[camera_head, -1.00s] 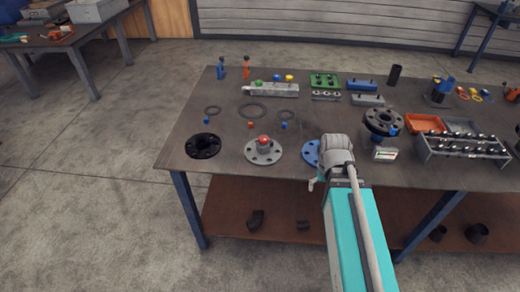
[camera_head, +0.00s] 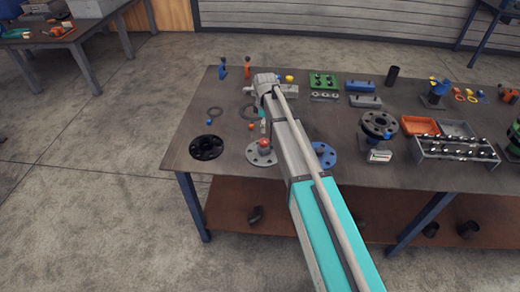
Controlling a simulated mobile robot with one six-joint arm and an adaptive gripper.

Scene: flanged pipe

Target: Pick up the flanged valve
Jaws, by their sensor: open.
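A grey round flange with bolt holes and a red knob on top (camera_head: 262,152) lies near the table's front edge. It looks most like the flanged valve, but it is too small to be sure. My arm reaches over the table from the front right, its wrist beyond this piece. My gripper (camera_head: 263,127) hangs below the wrist, small and partly hidden, just behind the red knob in the picture. It is open; nothing shows between its fingers. I cannot tell its height above the table.
A black flange (camera_head: 206,147) lies to the left, and a blue flange (camera_head: 323,154) to the right, partly behind my arm. A dark stacked flange piece (camera_head: 379,124) stands farther right, near a rack of bolts (camera_head: 456,149).

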